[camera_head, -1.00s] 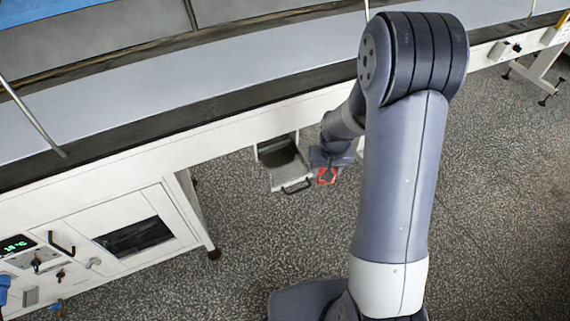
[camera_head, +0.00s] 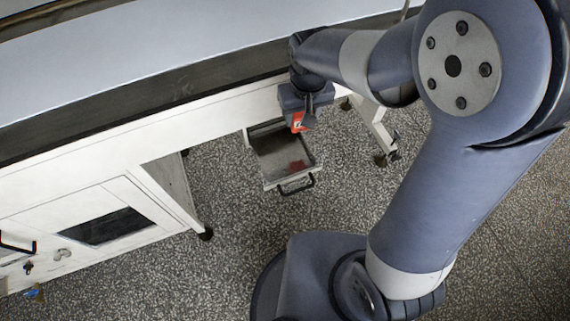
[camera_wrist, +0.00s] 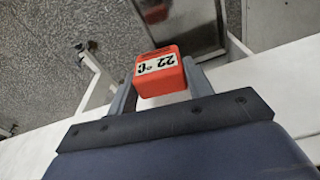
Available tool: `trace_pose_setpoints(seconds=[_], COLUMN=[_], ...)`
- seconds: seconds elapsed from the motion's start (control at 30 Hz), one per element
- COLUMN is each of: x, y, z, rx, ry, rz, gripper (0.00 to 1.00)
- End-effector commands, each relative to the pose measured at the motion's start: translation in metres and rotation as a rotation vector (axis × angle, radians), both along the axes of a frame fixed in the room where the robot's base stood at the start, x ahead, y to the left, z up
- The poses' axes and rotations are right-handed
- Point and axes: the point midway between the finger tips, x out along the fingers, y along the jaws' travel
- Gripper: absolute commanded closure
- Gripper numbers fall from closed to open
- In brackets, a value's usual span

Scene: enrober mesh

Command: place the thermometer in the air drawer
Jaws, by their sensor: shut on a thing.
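The thermometer is a small red block with a white label reading 22 °C. In the wrist view the thermometer (camera_wrist: 160,74) sits between the two fingers of my gripper (camera_wrist: 158,88), which is shut on it. In the head view the thermometer (camera_head: 298,121) hangs below my gripper (camera_head: 303,115), near the back right of the open drawer and above it. The air drawer (camera_head: 277,184) is a metal tray pulled out under the long white machine, with a dark handle at its front. A faint red reflection shows on its floor. Part of the drawer (camera_wrist: 190,22) shows beyond the thermometer in the wrist view.
The white machine frame (camera_head: 130,143) runs along the back above the drawer. A cabinet with a dark window (camera_head: 108,227) stands to the left. A machine leg with a foot (camera_head: 384,157) stands right of the drawer. Speckled floor (camera_head: 232,215) lies clear in front.

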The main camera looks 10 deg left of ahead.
Motion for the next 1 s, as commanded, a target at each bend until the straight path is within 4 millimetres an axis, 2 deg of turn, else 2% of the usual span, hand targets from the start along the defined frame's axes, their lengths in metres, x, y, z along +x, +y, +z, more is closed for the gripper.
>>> trace_pose_setpoints(seconds=[0.03,0.1,0.23,0.3,0.53,0.73,0.9,1.0], x=[-0.010,-0.022,-0.035,-0.038,-0.039,-0.038,-0.038,-0.038], y=[0.012,0.023,0.033,0.035,0.035,0.035,0.035,0.035], z=[-0.006,-0.004,-0.001,-0.007,-0.048,-0.067,-0.092,-0.098], rx=[0.002,0.002,0.000,-0.002,-0.003,-0.002,-0.002,-0.001], ry=[-0.003,-0.003,-0.001,0.001,0.003,0.001,0.002,0.001], rz=[0.036,0.070,0.105,0.113,0.115,0.114,0.114,0.114], gripper=[0.78,0.78,0.78,0.78,0.78,0.78,0.78,0.78])
